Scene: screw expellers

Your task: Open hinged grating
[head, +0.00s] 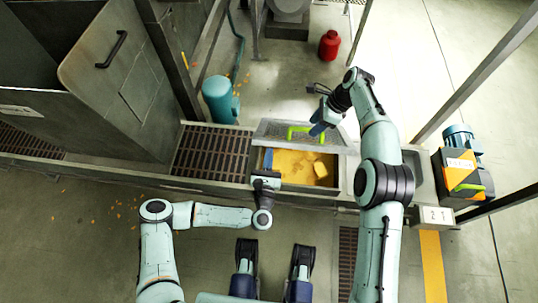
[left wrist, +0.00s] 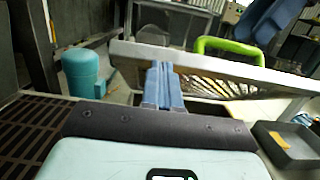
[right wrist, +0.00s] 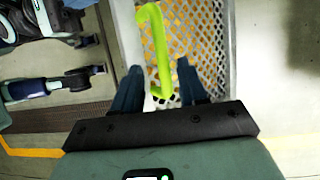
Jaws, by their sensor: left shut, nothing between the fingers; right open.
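The hinged grating (head: 272,129) is a grey mesh panel in a metal frame. It is raised and tilted over the back of an open pit (head: 290,180) holding yellow-orange material. Its bright green handle (head: 299,130) is on the upper face; it also shows in the left wrist view (left wrist: 230,43). My left gripper (head: 268,158) is shut and empty at the pit's left side, its blue fingers (left wrist: 163,85) close to the grating's frame; contact is unclear. My right gripper (head: 317,128) is open beside the handle. In the right wrist view the handle (right wrist: 158,50) reaches between its spread fingers (right wrist: 156,88).
A slotted floor grate (head: 205,152) lies left of the pit. A teal motor (head: 220,98) stands behind it. A grey hopper (head: 120,75) fills the left, and an orange motor unit (head: 460,175) stands right. A red canister (head: 329,45) is behind on open floor.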

